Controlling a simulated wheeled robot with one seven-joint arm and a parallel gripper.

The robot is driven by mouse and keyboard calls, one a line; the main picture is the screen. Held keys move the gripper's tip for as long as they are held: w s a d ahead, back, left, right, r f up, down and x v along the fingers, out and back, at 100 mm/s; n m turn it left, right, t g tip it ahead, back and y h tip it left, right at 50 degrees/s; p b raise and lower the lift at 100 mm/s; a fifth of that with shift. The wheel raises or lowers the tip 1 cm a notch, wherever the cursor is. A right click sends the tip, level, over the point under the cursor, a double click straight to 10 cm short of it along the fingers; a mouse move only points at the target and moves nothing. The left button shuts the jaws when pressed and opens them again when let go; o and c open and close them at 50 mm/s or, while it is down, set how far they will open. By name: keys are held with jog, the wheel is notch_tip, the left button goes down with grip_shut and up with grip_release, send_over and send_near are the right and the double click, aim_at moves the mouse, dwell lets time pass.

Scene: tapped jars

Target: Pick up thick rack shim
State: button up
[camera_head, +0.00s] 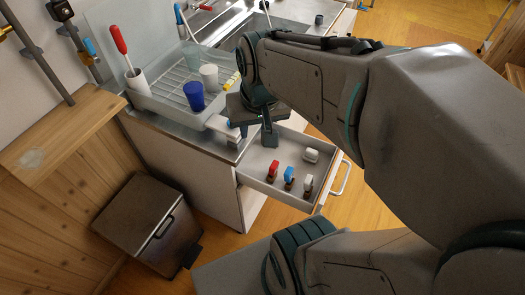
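No thing in view can be told for certain as the thick rack shim. A small white block (310,155) lies in the open drawer (258,184), near its right wall. A yellow piece (232,81) is at the right end of the dish rack, partly hidden by my arm. My gripper (257,133) points down over the back left part of the drawer, by the counter edge. Its fingers look apart, with nothing seen between them. My wrist and arm hide part of the counter behind.
Small red-topped (272,169), blue-topped (289,174) and white-topped (307,182) pieces stand in the drawer. The dish rack (172,100) holds a blue cup (194,97) and a white cup (209,76). A white item (220,125) sits at the counter edge. A dark bin (145,225) stands below left.

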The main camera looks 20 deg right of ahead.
aim_at(274, 164)
jog(key=w+d+f+m+b, duration=0.2)
jog(key=w+d+f+b, duration=0.1)
jog(key=f, duration=0.6)
jog(key=w+d+f+m+g+b, duration=0.1)
jog(key=w+d+f+m+b, duration=0.2)
jog(key=f+b, duration=0.3)
jog(key=w+d+f+m+g+b, duration=0.1)
jog(key=w+d+f+m+b, duration=0.2)
jog(key=f, duration=1.1)
jog(key=shift+w+d+f+y+b, duration=0.1)
jog(key=shift+d+y+b, duration=0.05)
jog(key=shift+d+b, duration=0.25)
jog(key=shift+w+d+f+y+b, duration=0.15)
jog(key=shift+d+b, duration=0.1)
jog(key=shift+d, duration=0.25)
jog(key=f, duration=0.4)
jog(key=shift+s+a+f+b, duration=0.3)
jog(key=shift+b, duration=0.05)
jog(key=shift+w+f, duration=0.1)
jog(key=shift+f, duration=0.4)
grip_shut()
